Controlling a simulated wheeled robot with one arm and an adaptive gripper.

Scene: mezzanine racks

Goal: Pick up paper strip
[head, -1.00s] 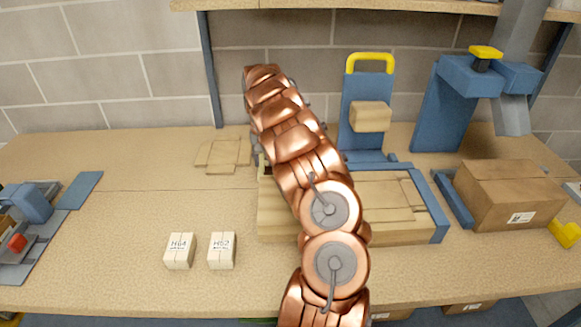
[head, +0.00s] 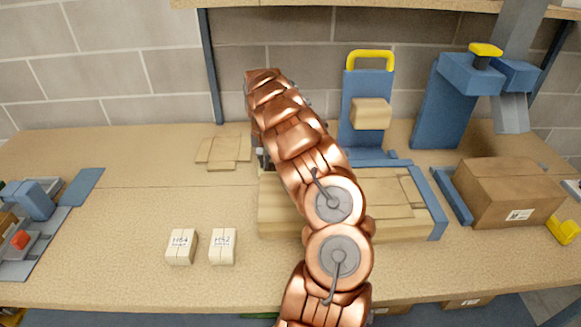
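Flat tan strips (head: 224,152), which look like paper or card, lie overlapping on the bench left of my arm. More flat tan pieces (head: 398,190) lie on top of a low tan block in the middle. I cannot tell which of them is the paper strip. My copper arm rises across the middle of the view and bends away toward the back. My gripper is mostly hidden behind the arm; a small grey part (head: 262,158) shows at the arm's left edge, near the strips' right side. Its fingers and any hold are hidden.
Two small white labelled boxes (head: 181,247) stand at front left. A blue stand with a yellow handle (head: 370,60) is behind the tan block. A brown carton (head: 510,193) and a blue press (head: 445,105) are at right. The bench's left middle is clear.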

